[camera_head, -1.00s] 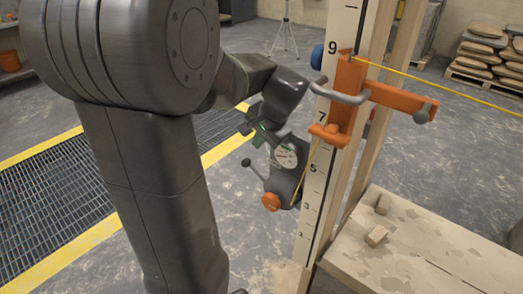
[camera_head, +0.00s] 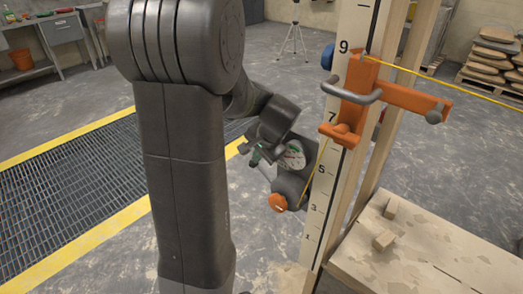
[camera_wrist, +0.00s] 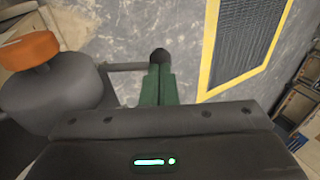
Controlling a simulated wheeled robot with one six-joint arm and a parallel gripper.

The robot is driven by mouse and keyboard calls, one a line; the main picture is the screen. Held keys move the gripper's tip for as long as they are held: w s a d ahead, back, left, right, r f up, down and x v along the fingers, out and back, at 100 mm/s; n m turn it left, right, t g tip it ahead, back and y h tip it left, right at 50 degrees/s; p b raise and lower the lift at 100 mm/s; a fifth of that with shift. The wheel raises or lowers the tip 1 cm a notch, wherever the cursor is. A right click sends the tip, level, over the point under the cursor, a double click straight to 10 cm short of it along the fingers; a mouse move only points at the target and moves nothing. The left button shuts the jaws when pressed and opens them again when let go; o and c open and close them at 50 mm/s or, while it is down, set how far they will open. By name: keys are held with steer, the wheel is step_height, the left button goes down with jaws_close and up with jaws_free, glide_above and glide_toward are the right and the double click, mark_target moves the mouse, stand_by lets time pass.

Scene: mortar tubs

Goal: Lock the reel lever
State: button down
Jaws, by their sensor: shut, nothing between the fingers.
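The reel is a dark grey drum (camera_head: 291,187) with an orange knob (camera_head: 277,202) and a dial, mounted low on the white numbered staff. In the wrist view the drum (camera_wrist: 50,98) and orange knob (camera_wrist: 28,49) fill the left side. The reel lever (camera_wrist: 126,67) is a grey rod reaching right from the drum to a dark ball end (camera_wrist: 158,56). My gripper (camera_wrist: 157,75) has its green fingers shut and empty, tips right at the ball; I cannot tell whether they touch. In the head view my gripper (camera_head: 254,160) is beside the reel and mostly hides the lever.
An orange clamp (camera_head: 350,105) with a grey handle grips the staff (camera_head: 318,195) above the reel; a yellow line runs from it to the right. A wooden bench (camera_head: 410,245) with small blocks stands at right. A yellow-edged floor grate (camera_head: 70,190) lies left.

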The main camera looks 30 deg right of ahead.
steer(key=shift+w+f, duration=0.25)
steer(key=shift+f, duration=0.25)
steer(key=shift+w+a+r+p, duration=0.1)
steer(key=shift+p, duration=0.2)
steer(key=p, duration=0.1)
steer(key=g+p, duration=0.1)
steer(key=shift+w+a+h+p, duration=0.25)
steer(key=shift+w+h+p, duration=0.05)
steer(key=shift+w+p, duration=0.1)
steer(key=shift+w+a+f+g+p, duration=0.2)
steer(key=shift+w+f+g+p, duration=0.35)
steer(key=shift+g+p, duration=0.5)
step_height(320, 180, down, 6)
steer(key=w+g+h, duration=0.2)
steer(key=g+h, duration=0.1)
steer(key=g, duration=0.2)
steer(key=shift+a+n+g, duration=0.3)
steer(key=shift+a+g, duration=0.05)
steer(key=shift+r, duration=0.25)
steer(key=shift+r+p, duration=0.4)
steer(key=shift+r, duration=0.3)
